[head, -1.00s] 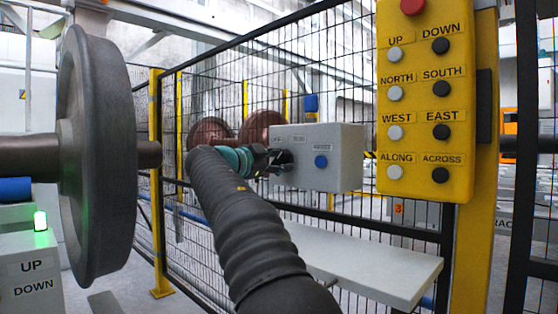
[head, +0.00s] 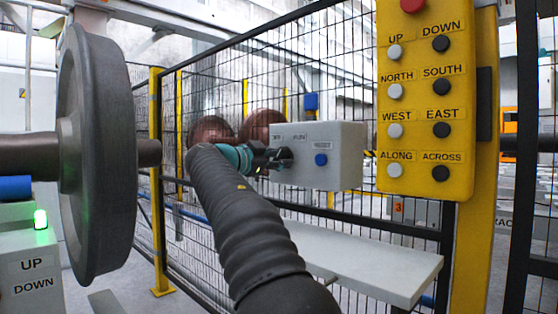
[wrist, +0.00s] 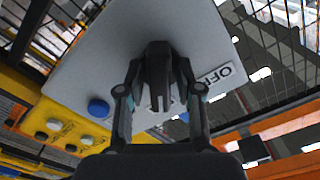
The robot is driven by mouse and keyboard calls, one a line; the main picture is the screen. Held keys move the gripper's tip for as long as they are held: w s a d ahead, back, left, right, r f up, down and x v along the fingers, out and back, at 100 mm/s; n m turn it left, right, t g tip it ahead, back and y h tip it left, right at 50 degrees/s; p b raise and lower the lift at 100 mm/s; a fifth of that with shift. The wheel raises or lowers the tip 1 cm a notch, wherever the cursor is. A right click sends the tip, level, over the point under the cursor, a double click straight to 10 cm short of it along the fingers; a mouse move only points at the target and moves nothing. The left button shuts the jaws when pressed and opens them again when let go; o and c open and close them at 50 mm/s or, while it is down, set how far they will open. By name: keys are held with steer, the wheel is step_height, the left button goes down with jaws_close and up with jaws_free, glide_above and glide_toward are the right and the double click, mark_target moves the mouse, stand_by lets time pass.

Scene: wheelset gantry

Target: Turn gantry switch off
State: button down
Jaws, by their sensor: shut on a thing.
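The grey switch box (head: 344,142) is mounted on the mesh fence in the middle of the head view. It has OFF and RUN labels and a blue RESET button (head: 321,160). My gripper (head: 284,158) is at the left of the box's front face, below the labels. In the wrist view my gripper (wrist: 158,82) is shut on the black gantry switch knob (wrist: 158,62), with a finger on each side. The OFF label (wrist: 222,80) shows to the right of the knob. The fingers hide part of the knob, and its exact setting is hard to tell.
A yellow panel (head: 424,105) with labelled buttons and a red button on top stands right of the box. A white shelf (head: 365,262) juts out below. A large wheel (head: 100,150) stands at left. Black mesh fence runs behind the box.

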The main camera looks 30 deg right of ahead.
steer(key=n, duration=0.4)
steer(key=shift+n, duration=0.3)
steer(key=n, duration=0.3)
steer(key=shift+n+p, duration=0.3)
steer(key=n+p, duration=0.1)
steer(key=n, duration=0.3)
steer(key=shift+r, duration=0.1)
steer(key=shift+n+p, duration=0.9)
steer(key=shift+n, duration=1.1)
steer(key=c, duration=1)
jaws_free()
steer(key=shift+c, duration=0.2)
steer(key=v, duration=1.2)
